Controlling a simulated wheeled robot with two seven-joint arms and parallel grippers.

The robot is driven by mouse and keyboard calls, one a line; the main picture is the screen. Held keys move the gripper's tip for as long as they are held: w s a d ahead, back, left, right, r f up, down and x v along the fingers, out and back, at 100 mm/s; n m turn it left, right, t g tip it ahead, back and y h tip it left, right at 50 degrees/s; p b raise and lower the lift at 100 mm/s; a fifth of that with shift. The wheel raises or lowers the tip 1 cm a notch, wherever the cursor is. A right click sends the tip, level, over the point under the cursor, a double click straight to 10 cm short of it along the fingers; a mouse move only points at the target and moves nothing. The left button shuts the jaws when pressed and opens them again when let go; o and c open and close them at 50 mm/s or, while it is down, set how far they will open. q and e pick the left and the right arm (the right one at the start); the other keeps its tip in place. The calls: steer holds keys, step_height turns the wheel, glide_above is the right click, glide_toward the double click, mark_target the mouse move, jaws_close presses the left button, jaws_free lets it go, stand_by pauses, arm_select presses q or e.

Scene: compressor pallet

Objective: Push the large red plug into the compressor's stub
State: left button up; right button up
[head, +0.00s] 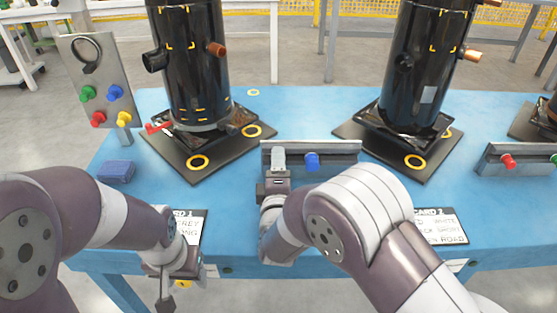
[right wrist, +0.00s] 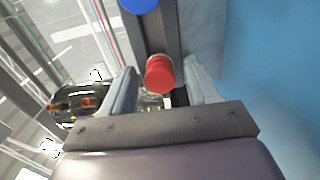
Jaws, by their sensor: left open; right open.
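The large red plug (right wrist: 160,73) sits at the rack in the right wrist view, between the spread fingers of my right gripper (right wrist: 163,84). Contact with the fingers cannot be told. In the head view my right gripper (head: 278,160) is at the left part of the rack (head: 340,147) and hides the red plug. The left compressor (head: 190,85) stands upright on a black base, with a wide black stub (head: 154,61) on its left and a copper stub (head: 216,49) on its right. My left gripper (head: 168,288) is open and empty at the table's front edge.
A blue plug (head: 312,161) is beside the red one on the rack. A second compressor (head: 415,75) stands right. An upright panel (head: 112,88) with several coloured plugs, a blue block (head: 116,171) and cards (head: 440,227) are on the blue table (head: 240,192). Another rack (head: 520,160) is right.

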stand_by(0.4)
jaws_close()
steer(key=shift+s+p, duration=1.55)
steer(key=shift+s, duration=1.5)
